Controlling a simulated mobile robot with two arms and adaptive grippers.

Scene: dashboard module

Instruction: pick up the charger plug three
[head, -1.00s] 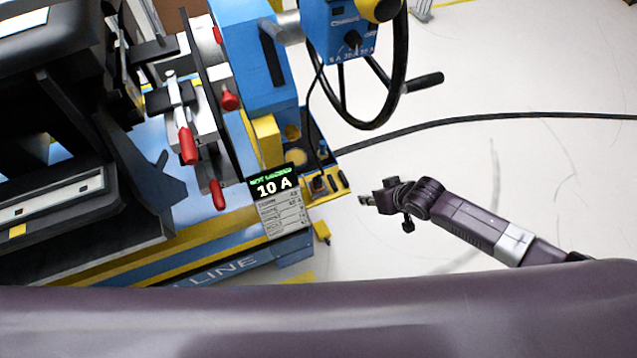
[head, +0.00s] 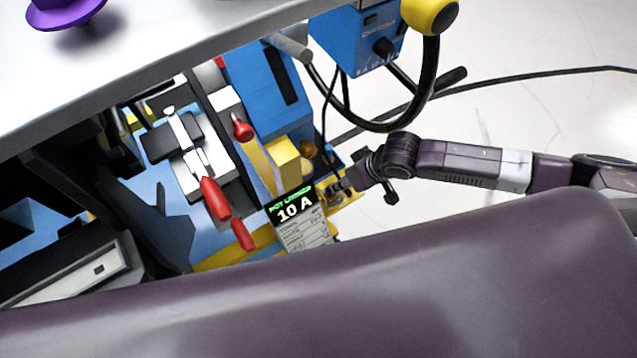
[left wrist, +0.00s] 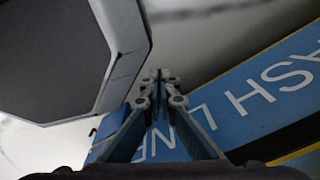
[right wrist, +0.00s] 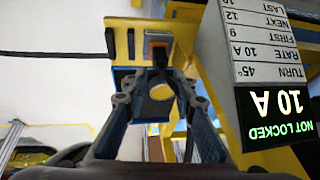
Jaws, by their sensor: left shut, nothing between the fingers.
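In the right wrist view a blue and yellow holder (right wrist: 124,75) has slots with dark pieces in them. A black plug-like piece (right wrist: 159,56) stands in an orange-edged slot, between my right fingertips in the picture. I cannot tell whether it is charger plug three or whether the fingers touch it. My right gripper (right wrist: 158,78) is open. In the head view my right gripper (head: 345,186) is at the yellow holder beside the 10 A display and hides most of it. My left gripper (left wrist: 160,78) is shut and empty in its wrist view, above the blue lettered base.
The "NOT LOCKED 10 A" display (head: 296,210) stands close beside my right gripper. A blue box with a black handwheel (head: 425,95) is above it. Red-handled clamps (head: 215,198) are to the left. A dark panel (left wrist: 60,60) is near my left gripper. Open floor lies right.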

